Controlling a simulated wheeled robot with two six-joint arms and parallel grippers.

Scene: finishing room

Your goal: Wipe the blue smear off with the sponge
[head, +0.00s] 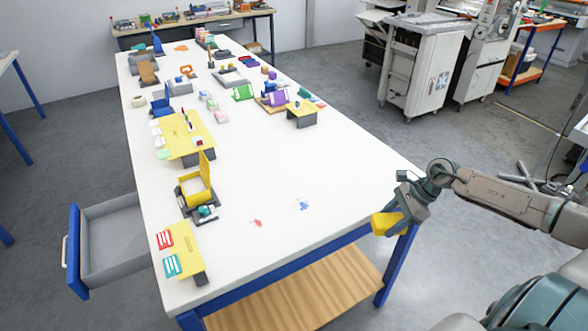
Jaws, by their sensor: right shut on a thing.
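A small blue smear (303,204) lies on the white table top (330,170), toward its near right part. A red smear (256,223) lies to its left. My right gripper (391,217) is shut on a yellow block that looks like the sponge (383,224). It holds the sponge at the table's right near corner, to the right of the blue smear and clear of it. The gripper hides part of the sponge. Whether the sponge touches the table edge, I cannot tell. My left gripper is not in view.
A yellow stand with red and teal cards (187,254) and an open yellow box (192,190) stand along the left edge. An open drawer (112,237) juts out at left. Several small items fill the far half. The table around the smears is clear.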

